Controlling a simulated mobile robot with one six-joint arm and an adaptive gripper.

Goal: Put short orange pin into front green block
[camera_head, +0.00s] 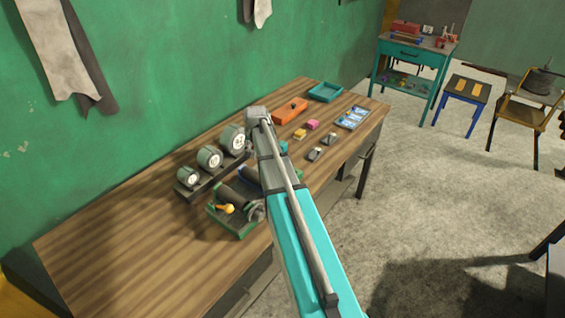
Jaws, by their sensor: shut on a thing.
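My teal and grey arm (305,240) reaches up over the workbench, and its grey end (257,113) shows above the bench. I cannot make out my gripper or its fingers; the arm covers part of the bench. A small orange-yellow rounded piece (227,209) lies at a low green-edged block or base (240,232) near the bench's front edge. A dark cylinder sits over that base. I cannot tell whether the orange piece is the short pin, or whether it sits in a hole.
The wooden bench (110,240) has three round gauges (209,158) on a dark stand. Farther back are an orange tray (290,111), a teal tray (325,92), small pink and yellow blocks, and a blue-white tray (352,118). The bench's left end is clear.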

